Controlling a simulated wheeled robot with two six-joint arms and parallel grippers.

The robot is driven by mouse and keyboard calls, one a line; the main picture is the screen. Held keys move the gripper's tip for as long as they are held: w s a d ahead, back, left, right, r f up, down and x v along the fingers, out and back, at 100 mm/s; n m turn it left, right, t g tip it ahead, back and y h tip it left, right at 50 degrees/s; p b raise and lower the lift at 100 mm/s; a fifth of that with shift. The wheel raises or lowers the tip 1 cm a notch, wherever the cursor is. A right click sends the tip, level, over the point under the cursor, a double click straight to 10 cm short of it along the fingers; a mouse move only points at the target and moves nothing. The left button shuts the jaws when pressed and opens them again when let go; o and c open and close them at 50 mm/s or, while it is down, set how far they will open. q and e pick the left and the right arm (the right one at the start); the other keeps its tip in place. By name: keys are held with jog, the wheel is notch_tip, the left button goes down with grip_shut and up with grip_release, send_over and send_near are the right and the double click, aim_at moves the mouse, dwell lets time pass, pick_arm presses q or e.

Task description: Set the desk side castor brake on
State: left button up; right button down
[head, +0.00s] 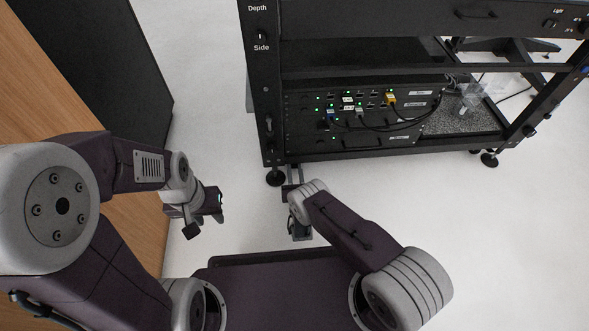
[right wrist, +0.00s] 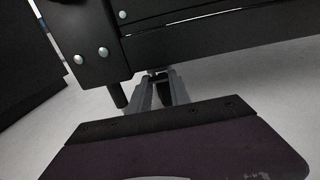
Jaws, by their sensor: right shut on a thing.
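The black rack frame (head: 266,110) stands upright with its lower left corner at the middle of the head view. A black round foot (head: 275,178) is under that corner; its post (right wrist: 118,96) shows in the right wrist view. My right gripper (head: 293,174) reaches low under the frame's bottom edge, just right of the foot. In the right wrist view its grey fingers (right wrist: 164,92) are closed on a small dark part under the frame. The castor and its brake lever cannot be made out clearly. My left gripper (head: 212,202) hangs over the floor, apart from the rack.
The rack holds a unit with cables and green lights (head: 365,112). More feet (head: 489,159) stand at its right end. A wooden surface (head: 60,60) and a dark cabinet (head: 110,60) are on the left. White floor (head: 450,210) is clear in front.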

jog(key=shift+f+t, duration=0.35)
jog(key=shift+t, duration=0.35)
jog(key=c, duration=1.2)
grip_release()
jog(key=shift+s, duration=0.15)
